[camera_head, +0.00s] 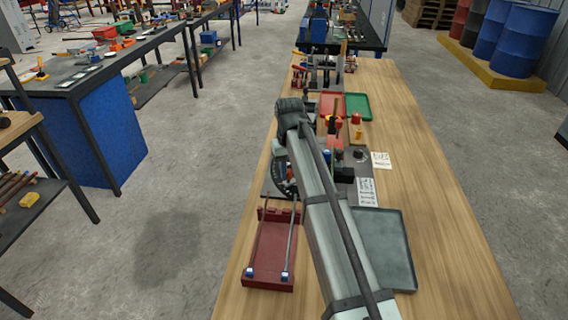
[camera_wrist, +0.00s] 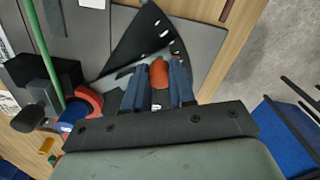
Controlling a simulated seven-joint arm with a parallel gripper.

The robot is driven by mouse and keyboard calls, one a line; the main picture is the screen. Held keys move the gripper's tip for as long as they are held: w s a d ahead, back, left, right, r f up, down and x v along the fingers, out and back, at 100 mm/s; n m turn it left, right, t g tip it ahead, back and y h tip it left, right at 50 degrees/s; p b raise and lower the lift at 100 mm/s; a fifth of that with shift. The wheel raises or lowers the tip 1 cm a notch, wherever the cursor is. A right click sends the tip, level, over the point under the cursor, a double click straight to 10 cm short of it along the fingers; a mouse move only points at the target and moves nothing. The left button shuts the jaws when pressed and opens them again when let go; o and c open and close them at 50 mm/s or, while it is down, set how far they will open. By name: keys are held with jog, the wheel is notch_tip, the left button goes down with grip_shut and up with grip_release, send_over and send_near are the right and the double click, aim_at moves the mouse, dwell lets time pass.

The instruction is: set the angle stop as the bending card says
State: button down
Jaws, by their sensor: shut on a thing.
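In the wrist view my gripper (camera_wrist: 159,88) is shut on an orange-red knob (camera_wrist: 159,72), with a blue finger on either side. The knob is at the black fan-shaped angle plate (camera_wrist: 143,38), which has a row of pale marks or holes along its edge. The angle stop's exact setting is hard to read. In the head view part of a dark round plate (camera_head: 281,172) shows left of my arm, which hides my gripper and the knob. Two white cards lie right of the bender, one with a sketch (camera_head: 381,160) and one with lines of writing (camera_head: 367,191); neither is legible.
A red rack (camera_head: 268,284) holding rods stands at the front left of the bench. A grey tray (camera_head: 398,250) lies front right. Red (camera_head: 327,103) and green (camera_head: 357,106) trays sit farther back. In the wrist view a green rod (camera_wrist: 43,45) runs beside a black block. The bench's right side is clear.

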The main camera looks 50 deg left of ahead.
jog(key=shift+d+n, duration=1.2)
jog(key=shift+d, duration=0.35)
jog(key=c, duration=0.9)
grip_release()
jog(key=shift+c, duration=0.2)
jog(key=shift+r, duration=0.1)
notch_tip(320, 180, up, 14)
jog(key=shift+w+f, duration=0.15)
jog(key=shift+f, duration=0.05)
